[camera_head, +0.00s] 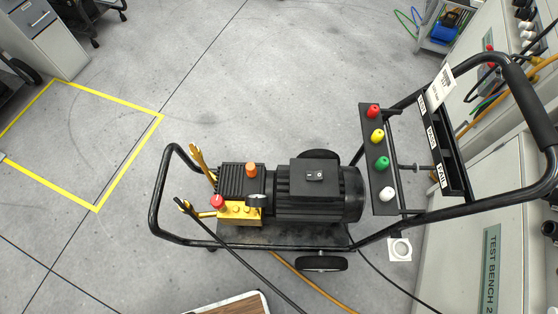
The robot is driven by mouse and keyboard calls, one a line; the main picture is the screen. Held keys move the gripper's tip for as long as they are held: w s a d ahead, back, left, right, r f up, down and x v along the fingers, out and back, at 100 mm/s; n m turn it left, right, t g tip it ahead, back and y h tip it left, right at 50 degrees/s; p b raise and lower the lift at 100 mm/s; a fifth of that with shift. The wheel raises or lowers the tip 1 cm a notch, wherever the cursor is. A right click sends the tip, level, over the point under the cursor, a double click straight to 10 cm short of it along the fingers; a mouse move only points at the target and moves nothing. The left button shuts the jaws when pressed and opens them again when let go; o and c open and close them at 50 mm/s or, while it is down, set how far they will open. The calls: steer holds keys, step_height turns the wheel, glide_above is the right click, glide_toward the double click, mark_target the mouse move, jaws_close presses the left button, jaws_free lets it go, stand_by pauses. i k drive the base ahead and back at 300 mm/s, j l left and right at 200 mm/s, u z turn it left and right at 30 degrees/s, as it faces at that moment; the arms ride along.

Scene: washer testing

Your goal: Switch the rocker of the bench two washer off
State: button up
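The washer with a black tubular frame (163,190) stands on the floor in the middle of the head camera view, beside the cabinet labelled "TEST BENCH 2" (491,272). Its black motor (290,207) carries a small black box on top with the rocker switch (315,176). The rocker has light markings; which side is pressed is too small to tell. A brass pump block (240,211) with a red knob and an orange cap sits left of the motor. My gripper is not in view.
A rack (378,150) with red, yellow, green and white nozzles and the curved handle (525,95) rise at the right. Hoses run along the floor at the bottom. A brown panel (235,306) shows at the lower edge. The floor left of the washer is clear, with a yellow-taped square (128,180).

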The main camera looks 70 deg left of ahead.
mark_target(310, 176)
steer(key=k+l+u, duration=0.1)
steer(key=u, duration=1.25)
steer(key=k+l+u, duration=0.3)
steer(key=k+l, duration=0.15)
steer(key=l, duration=0.15)
